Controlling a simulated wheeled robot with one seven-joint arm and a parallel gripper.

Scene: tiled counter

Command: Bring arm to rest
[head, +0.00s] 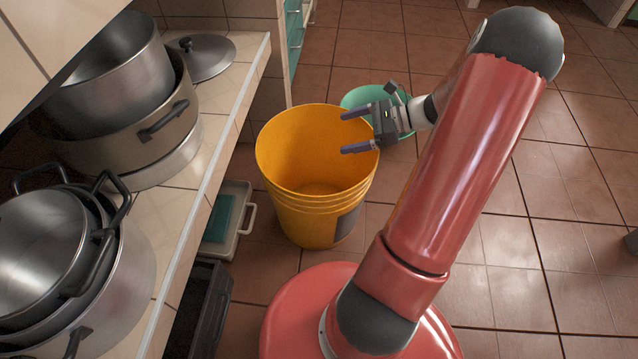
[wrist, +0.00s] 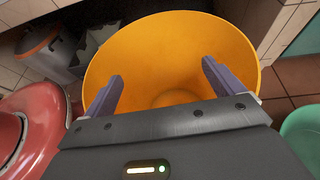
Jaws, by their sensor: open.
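My gripper (head: 343,131) is open, with its two fingers spread apart and nothing between them. In the head view it is above the right part of the yellow bucket's rim, pointing left. The arm is bent and reaches out over the floor. The yellow bucket (head: 295,224) stands upright on the tiled floor and its visible inside looks empty. In the wrist view my gripper's fingers (wrist: 160,85) appear over the mouth of the yellow bucket (wrist: 175,30). I cannot tell whether the fingertips are below the rim.
A green bowl-like container (head: 358,97) is behind the gripper, partly hidden. A tiled counter (head: 185,215) with stacked metal pots (head: 45,245) and a lid (head: 205,55) runs along the left. A pale tray (head: 240,195) and dark crate (head: 205,300) are beside it.

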